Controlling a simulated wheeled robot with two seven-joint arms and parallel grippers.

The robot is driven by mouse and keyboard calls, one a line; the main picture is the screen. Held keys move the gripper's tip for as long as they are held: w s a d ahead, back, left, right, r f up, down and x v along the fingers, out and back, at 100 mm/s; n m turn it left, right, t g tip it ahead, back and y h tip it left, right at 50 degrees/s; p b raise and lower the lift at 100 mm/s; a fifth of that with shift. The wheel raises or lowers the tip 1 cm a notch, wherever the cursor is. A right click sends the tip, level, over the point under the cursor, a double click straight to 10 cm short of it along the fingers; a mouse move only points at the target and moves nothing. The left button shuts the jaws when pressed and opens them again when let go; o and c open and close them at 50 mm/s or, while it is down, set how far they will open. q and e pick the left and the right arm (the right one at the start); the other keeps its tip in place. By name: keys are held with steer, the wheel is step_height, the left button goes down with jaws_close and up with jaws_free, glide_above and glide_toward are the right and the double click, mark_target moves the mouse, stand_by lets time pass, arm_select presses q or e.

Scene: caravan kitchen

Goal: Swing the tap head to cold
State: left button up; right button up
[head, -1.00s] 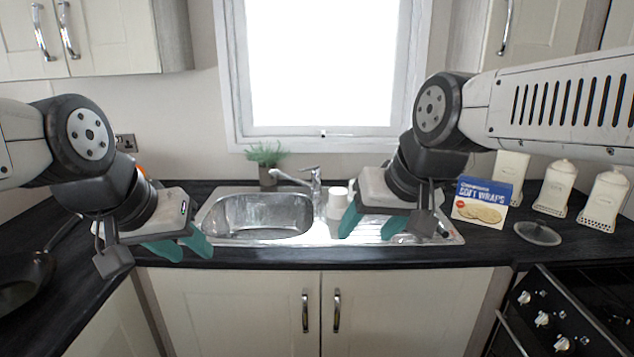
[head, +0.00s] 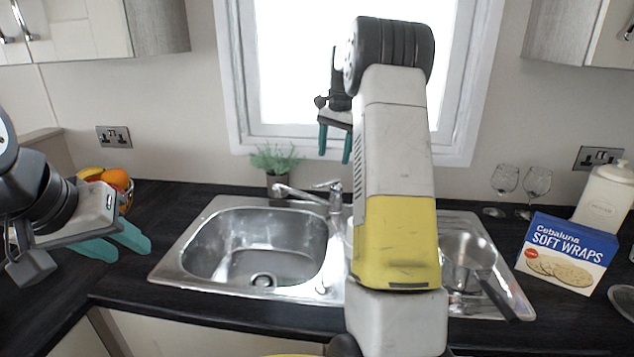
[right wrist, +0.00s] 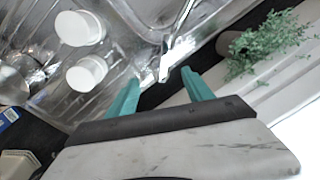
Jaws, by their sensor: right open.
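The chrome tap (head: 337,199) stands behind the sink, its spout pointing left over the basin and its lever on top. In the right wrist view the tap (right wrist: 176,52) lies just beyond the fingertips, roughly between them. My right gripper (head: 334,158) hangs in front of the window, above the tap. It is open and empty, with its teal fingers (right wrist: 160,82) apart and not visibly touching the tap. My left gripper (head: 132,254) is open and empty over the counter left of the sink.
The steel sink (head: 190,262) has an empty basin. A potted plant (head: 277,160) stands left of the tap. White cups (right wrist: 80,28) and a pan (head: 465,258) are on the drainer. A soft wraps box (head: 567,252) and glasses (head: 537,181) stand right. Fruit (head: 116,178) is at left.

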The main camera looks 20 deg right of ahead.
mark_target(337, 180)
steer(key=shift+m+g, duration=0.3)
steer(key=shift+m, duration=0.3)
steer(key=w+d+f, duration=0.1)
steer(key=f, duration=0.1)
steer(key=w+d+f, duration=0.1)
steer(key=f, duration=0.1)
steer(key=shift+w+d, duration=0.15)
steer(key=shift+w, duration=0.2)
steer(key=shift+d+f, duration=0.1)
steer(key=shift+f, duration=0.15)
steer(key=f, duration=0.7)
steer(key=shift+w+f, duration=0.15)
steer(key=shift+w, duration=0.05)
jaws_close()
